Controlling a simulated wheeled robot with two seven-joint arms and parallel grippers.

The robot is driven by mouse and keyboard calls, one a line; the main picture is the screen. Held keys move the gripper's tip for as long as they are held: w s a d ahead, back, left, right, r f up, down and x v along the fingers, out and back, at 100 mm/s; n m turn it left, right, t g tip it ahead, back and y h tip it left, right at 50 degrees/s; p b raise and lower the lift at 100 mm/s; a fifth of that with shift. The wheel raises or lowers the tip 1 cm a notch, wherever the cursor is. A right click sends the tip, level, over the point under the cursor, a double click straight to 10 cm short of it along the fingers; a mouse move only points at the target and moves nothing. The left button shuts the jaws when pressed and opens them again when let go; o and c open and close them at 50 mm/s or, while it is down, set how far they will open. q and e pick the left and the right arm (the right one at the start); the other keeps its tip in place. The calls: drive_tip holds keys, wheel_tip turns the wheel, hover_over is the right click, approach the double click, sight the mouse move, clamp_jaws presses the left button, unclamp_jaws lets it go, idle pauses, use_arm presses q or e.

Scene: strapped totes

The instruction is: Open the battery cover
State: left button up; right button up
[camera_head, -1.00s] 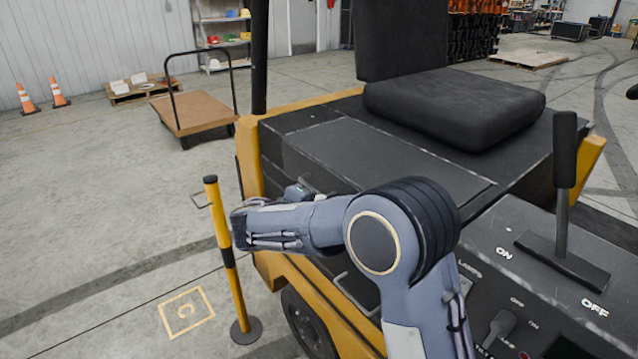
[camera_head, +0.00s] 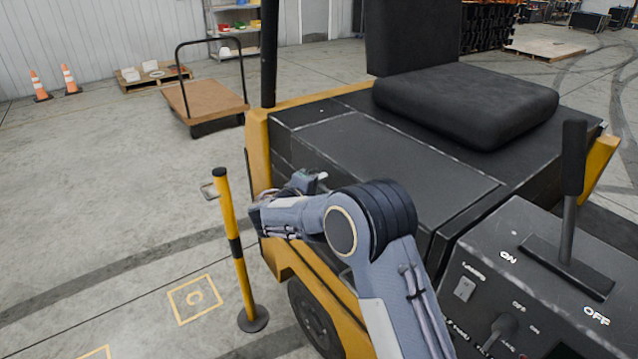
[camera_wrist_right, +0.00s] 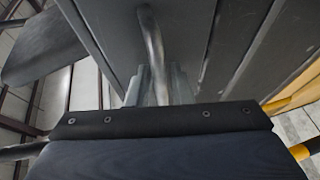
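The battery cover (camera_head: 400,150) appears to be the dark top panel on the yellow and black vehicle, below the seat. It looks down; I see no clear gap under it. My right arm reaches to the vehicle's left side in the head view, and its fingers are hidden there. In the right wrist view a bent metal handle (camera_wrist_right: 152,35) runs in front of a grey panel (camera_wrist_right: 190,40). My right gripper (camera_wrist_right: 158,82) has its fingers close on both sides of the handle and looks shut on it. My left gripper is not in view.
A yellow and black post (camera_head: 237,250) stands close to my right wrist. The black seat (camera_head: 465,105) sits on the vehicle, and a control panel with a lever (camera_head: 570,190) is at the right. A flat cart (camera_head: 205,100) stands behind on open floor.

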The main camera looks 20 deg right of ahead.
clamp_jaws()
drive_tip(key=shift+r, duration=0.1)
